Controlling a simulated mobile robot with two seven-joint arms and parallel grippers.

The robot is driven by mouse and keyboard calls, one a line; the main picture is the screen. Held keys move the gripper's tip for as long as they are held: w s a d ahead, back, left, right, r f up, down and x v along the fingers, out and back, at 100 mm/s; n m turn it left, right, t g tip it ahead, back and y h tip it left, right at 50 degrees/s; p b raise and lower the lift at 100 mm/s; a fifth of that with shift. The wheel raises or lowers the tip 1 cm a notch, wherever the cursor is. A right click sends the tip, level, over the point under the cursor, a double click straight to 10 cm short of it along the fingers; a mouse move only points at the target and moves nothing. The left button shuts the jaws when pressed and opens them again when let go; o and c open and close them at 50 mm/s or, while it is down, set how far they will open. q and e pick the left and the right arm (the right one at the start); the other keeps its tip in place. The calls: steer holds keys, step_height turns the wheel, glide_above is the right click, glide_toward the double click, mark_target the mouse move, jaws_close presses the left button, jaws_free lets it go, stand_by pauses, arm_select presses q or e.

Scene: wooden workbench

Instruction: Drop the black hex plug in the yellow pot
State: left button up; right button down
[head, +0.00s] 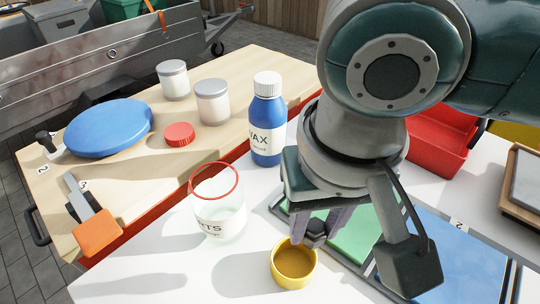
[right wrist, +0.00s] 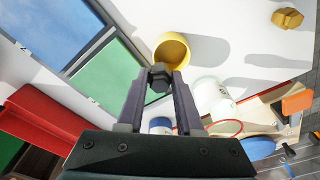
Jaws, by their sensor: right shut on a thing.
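The black hex plug (head: 315,232) is held between the fingertips of my right gripper (head: 318,219). In the right wrist view the plug (right wrist: 159,76) sits at the ends of the two fingers (right wrist: 161,84). The yellow pot (head: 293,266) stands on the white surface, its open top facing up. In the head view the plug is just above and right of the pot's back rim; in the right wrist view it overlaps the near edge of the pot (right wrist: 172,38). The exact height gap cannot be told. My left gripper is not in view.
A clear jar with a red rim (head: 217,205) stands left of the pot, and a blue bottle (head: 267,120) behind. Green (head: 352,231) and blue (head: 462,262) panels lie to the right. A red bin (head: 440,140) is behind. A gold hex piece (right wrist: 287,18) lies on the white surface.

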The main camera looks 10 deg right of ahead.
steer(key=shift+c, duration=2.4)
jaws_free()
